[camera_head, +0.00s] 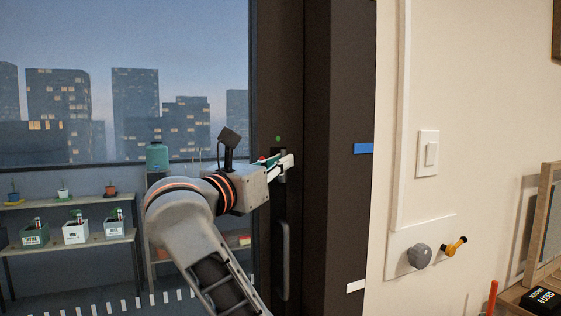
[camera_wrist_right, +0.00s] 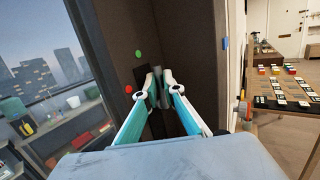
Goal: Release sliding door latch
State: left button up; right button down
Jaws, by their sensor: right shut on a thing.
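The sliding door has a dark frame (camera_head: 318,120) around a large window pane. My right gripper (camera_head: 286,163) is at the latch on the door's dark edge, above a long vertical handle (camera_head: 284,262). In the wrist view its two fingertips (camera_wrist_right: 160,76) are close together around the small grey latch (camera_wrist_right: 158,72), which is mostly hidden between them. A green dot (camera_wrist_right: 138,54) lies above the latch and a red dot (camera_wrist_right: 128,89) lies to its left. The green dot also shows in the head view (camera_head: 278,139). My left gripper is not in view.
Right of the door is a pale wall with a light switch (camera_head: 429,154), and a grey knob (camera_head: 420,256) and yellow knob (camera_head: 455,246) on a plate. Shelves (camera_head: 70,241) with pots and boxes stand behind the glass. A wooden table (camera_wrist_right: 270,128) is at right in the wrist view.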

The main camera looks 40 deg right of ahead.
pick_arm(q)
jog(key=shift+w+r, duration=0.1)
pick_arm(e)
jog(key=c, duration=2.4)
grip_release()
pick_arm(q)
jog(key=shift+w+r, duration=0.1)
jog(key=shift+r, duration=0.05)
pick_arm(e)
jog(key=v, duration=0.7)
jog(key=shift+s+a, duration=0.1)
jog(key=shift+a, duration=0.15)
